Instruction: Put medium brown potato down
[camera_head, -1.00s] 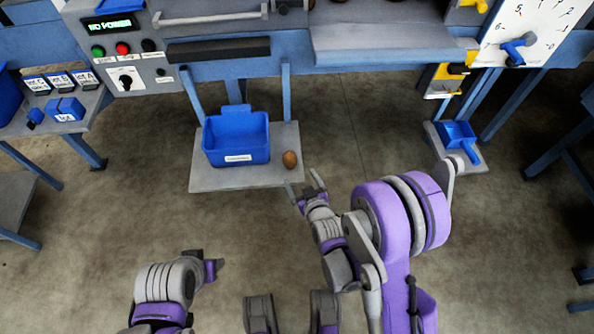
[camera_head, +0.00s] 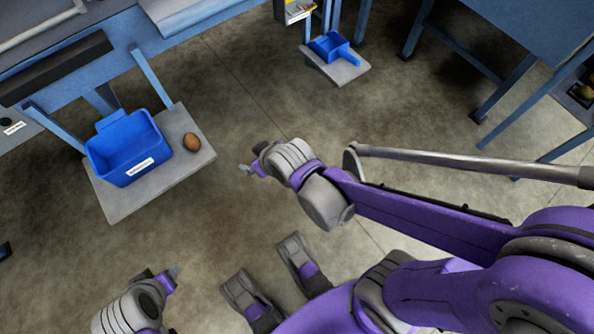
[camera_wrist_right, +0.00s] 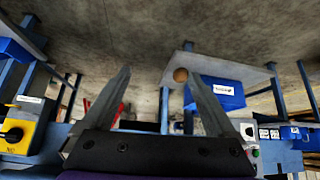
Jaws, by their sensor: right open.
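A brown potato (camera_head: 192,142) rests on the grey low shelf (camera_head: 190,174), to the right of a labelled blue bin (camera_head: 129,146). In the right wrist view the potato (camera_wrist_right: 180,75) shows beside the bin (camera_wrist_right: 215,93), beyond my fingers. My right gripper (camera_head: 246,168) is to the right of the potato, apart from it. Its two fingers are spread with nothing between them in the wrist view (camera_wrist_right: 157,95). My left gripper (camera_head: 172,272) is at the lower left of the head view, away from the shelf; its jaw opening is too small to judge.
A blue scoop-like tray (camera_head: 330,46) sits on a small grey platform (camera_head: 342,70) at the back. A blue machine frame (camera_head: 150,75) stands behind the bin. Blue tables (camera_head: 530,30) are at the upper right. The floor between is clear.

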